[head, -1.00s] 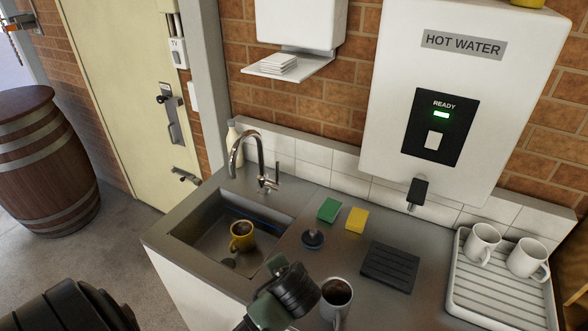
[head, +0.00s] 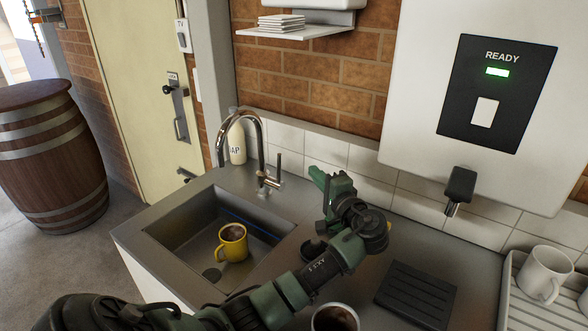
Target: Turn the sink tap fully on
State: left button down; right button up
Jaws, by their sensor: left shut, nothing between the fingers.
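The chrome sink tap (head: 263,140) stands at the back edge of the sink, its curved spout reaching over the basin (head: 190,232). Its thin lever (head: 279,165) points upright on the right of the tap's base. No water stream is visible from the spout. My left gripper (head: 319,176), green and black, is shut and empty. In the picture it is a short way right of the lever, with a visible gap between them. My right gripper is not in view.
A yellow mug (head: 232,243) with dark contents stands in the basin. A soap bottle (head: 237,142) is behind the tap. Another mug (head: 335,318) stands at the front, near my left arm. A dark ridged mat (head: 416,292) and the hot water unit (head: 420,120) are to the right.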

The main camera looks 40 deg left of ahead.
aim_at(278, 171)
pick_arm(q)
jog(key=shift+s+r, duration=0.1)
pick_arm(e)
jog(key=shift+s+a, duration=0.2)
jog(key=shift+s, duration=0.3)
